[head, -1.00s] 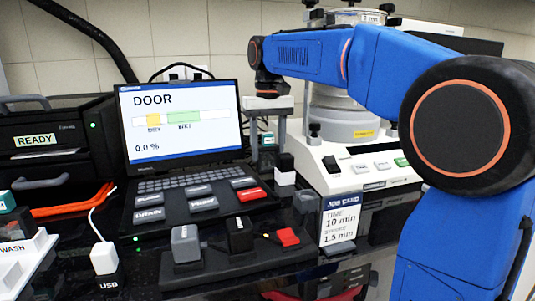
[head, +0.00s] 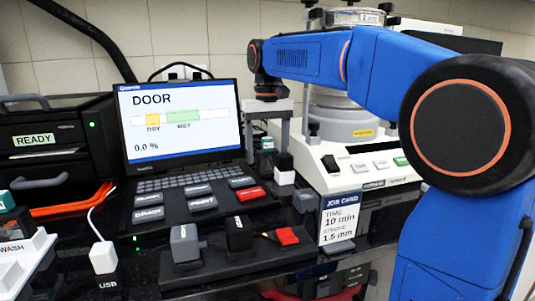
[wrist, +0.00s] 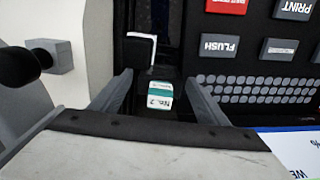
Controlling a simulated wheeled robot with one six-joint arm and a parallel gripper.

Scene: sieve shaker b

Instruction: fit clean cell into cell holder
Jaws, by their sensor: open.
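My gripper (head: 267,148) points down behind the laptop's right edge, in front of the grey shaker column. In the wrist view, its two fingers (wrist: 159,77) are spread apart with nothing clamped between them. A small cell with a white and teal label reading like "No. 2" (wrist: 160,97) lies in the gap between the fingers in that picture, touching neither. Its teal top (head: 267,143) shows small between the fingers in the head view. I cannot tell how far below the fingertips it is. I cannot make out the cell holder with certainty.
A black-and-white block (head: 284,170) stands close beside the gripper, also in the wrist view (wrist: 142,48). The laptop (head: 180,122) reads DOOR and 0.0 %. The white shaker base (head: 345,180) and job card (head: 340,218) are to the right. Grey, black and red blocks stand in front.

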